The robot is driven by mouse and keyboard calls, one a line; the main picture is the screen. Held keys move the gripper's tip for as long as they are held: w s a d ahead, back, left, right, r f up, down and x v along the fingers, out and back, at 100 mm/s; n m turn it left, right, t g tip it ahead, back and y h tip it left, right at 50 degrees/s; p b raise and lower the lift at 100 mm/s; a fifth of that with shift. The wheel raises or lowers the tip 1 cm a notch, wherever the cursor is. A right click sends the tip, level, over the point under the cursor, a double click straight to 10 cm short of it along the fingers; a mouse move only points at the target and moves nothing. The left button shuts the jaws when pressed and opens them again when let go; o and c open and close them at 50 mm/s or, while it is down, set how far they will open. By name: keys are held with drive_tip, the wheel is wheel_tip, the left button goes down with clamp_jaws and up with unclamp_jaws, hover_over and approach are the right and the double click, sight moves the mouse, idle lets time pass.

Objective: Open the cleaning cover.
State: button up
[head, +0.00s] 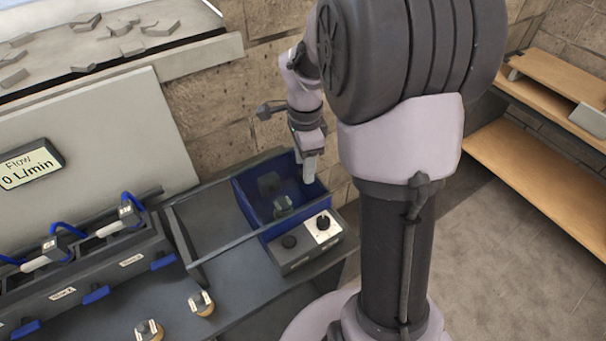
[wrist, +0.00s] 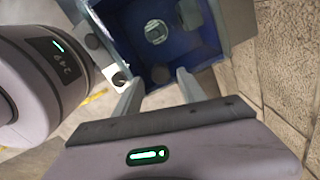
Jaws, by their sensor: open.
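A blue open-topped box (head: 246,205) is set into the grey bench, with dark parts inside it. It also shows in the wrist view (wrist: 188,45), with a dark block and a round light part inside. I cannot tell for sure which part is the cleaning cover. My gripper (head: 309,172) points down over the right end of the box. In the wrist view my gripper (wrist: 160,77) is open, its two fingers apart, with a small dark knob showing between their tips. Nothing is held. I cannot tell whether the fingers touch anything.
A control box (head: 305,242) with two dark knobs and a white plate stands in front of the blue box. A rack with blue tabs (head: 96,294) is at left, below a flow display (head: 30,163). A stone wall (head: 210,95) is behind; wooden shelves (head: 545,165) are at right.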

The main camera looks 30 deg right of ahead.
wheel_tip(320, 180, down, 2)
drive_tip(key=shift+f, duration=0.25)
clamp_jaws()
drive_tip(key=shift+r, duration=0.1)
idle(1.2)
